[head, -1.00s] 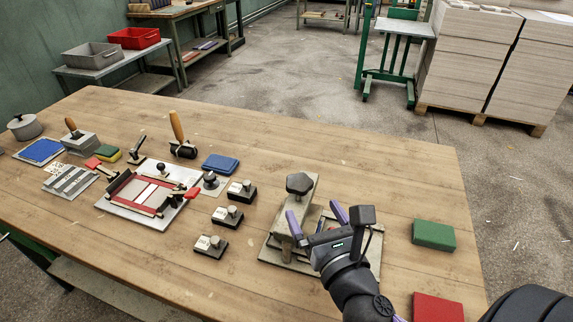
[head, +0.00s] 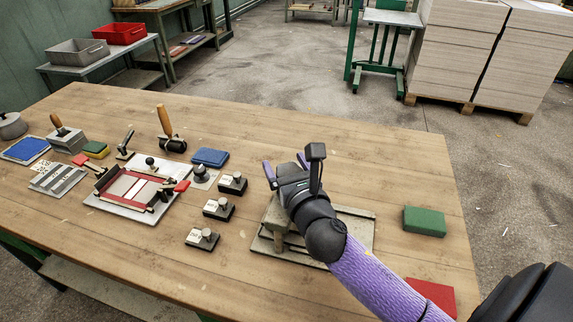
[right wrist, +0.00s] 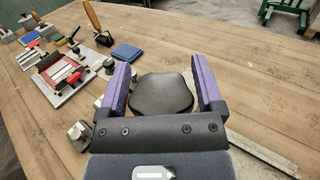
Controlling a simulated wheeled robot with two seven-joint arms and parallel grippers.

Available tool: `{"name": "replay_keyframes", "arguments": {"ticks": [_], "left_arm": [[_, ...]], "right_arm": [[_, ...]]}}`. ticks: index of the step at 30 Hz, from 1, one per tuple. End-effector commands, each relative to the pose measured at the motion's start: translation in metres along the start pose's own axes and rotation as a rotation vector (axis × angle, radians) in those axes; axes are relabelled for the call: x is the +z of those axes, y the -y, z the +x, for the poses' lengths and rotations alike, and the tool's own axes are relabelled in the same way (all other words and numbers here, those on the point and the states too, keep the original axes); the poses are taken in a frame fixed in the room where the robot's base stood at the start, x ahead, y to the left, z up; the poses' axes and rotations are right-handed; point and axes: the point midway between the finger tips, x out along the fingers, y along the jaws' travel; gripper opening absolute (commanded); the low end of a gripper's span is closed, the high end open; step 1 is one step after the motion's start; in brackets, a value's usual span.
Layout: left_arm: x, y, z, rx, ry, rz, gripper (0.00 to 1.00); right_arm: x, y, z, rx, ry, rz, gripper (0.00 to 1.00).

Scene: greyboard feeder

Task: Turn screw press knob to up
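The screw press (head: 272,216) stands on the table at centre right, on a flat base. Its dark, lobed knob (right wrist: 162,95) shows in the right wrist view; in the head view my gripper hides it. My right gripper (head: 285,166) is at the top of the press. Its purple fingers (right wrist: 160,62) are spread, one on each side of the knob, with a narrow gap showing on both sides. I cannot tell how far down the fingers reach beside it. My left gripper is not in view.
Several small stamp blocks (head: 218,209) stand left of the press. A printing frame (head: 130,190) lies farther left. A green block (head: 424,221) and a red block (head: 432,296) lie to the right. The table behind the press is clear.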

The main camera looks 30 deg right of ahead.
Motion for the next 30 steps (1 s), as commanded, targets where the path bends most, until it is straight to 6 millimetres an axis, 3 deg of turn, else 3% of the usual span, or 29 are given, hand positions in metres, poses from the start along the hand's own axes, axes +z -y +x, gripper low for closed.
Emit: {"name": "replay_keyframes", "arguments": {"ticks": [1, 9, 10, 20, 30], "left_arm": [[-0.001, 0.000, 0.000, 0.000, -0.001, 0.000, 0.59], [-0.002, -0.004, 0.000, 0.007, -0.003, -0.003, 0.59], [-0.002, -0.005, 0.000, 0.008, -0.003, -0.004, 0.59], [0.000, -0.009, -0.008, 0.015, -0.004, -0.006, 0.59], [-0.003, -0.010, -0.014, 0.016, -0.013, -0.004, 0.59]], "right_arm": [[0.000, 0.000, 0.000, 0.000, 0.000, 0.000, 0.72], [0.000, 0.000, 0.000, 0.000, 0.000, 0.001, 0.15], [0.000, 0.000, 0.000, 0.000, 0.000, 0.001, 0.13], [0.002, -0.001, 0.000, 0.074, -0.001, -0.004, 0.13], [0.000, -0.003, -0.001, 0.326, -0.002, -0.004, 0.13]]}}
